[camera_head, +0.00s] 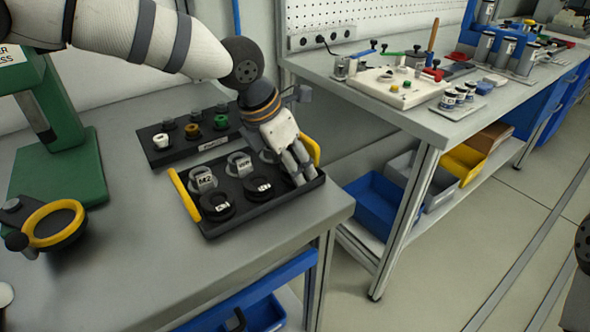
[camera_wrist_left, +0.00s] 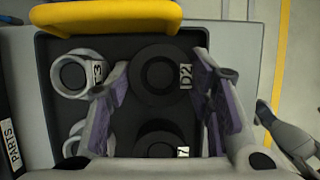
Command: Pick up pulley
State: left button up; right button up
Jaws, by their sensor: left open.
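A black tray (camera_head: 228,226) with yellow end handles holds several pulleys on the bench. In it are a grey pulley marked M2 (camera_head: 203,180), another grey one (camera_head: 239,164) and two black ones (camera_head: 217,207) (camera_head: 257,189). My left gripper (camera_head: 302,180) points down at the tray's right end and hides part of it. In the left wrist view its open fingers (camera_wrist_left: 161,100) appear on either side of a black pulley marked D2 (camera_wrist_left: 157,76), with nothing gripped. Another black pulley (camera_wrist_left: 158,146) is below D2, and grey pulleys (camera_wrist_left: 74,76) are to the left.
A dark parts tray (camera_head: 160,157) with small coloured pieces lies behind the pulley tray. A green machine stand (camera_head: 60,165) and a yellow-ringed handwheel (camera_head: 55,224) stand at left. A second bench (camera_head: 430,125) stands right, beyond a gap.

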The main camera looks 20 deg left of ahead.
pick_arm(q)
jog(key=shift+r, duration=0.1)
jog(key=c, duration=0.9)
jog(key=shift+r, duration=0.1)
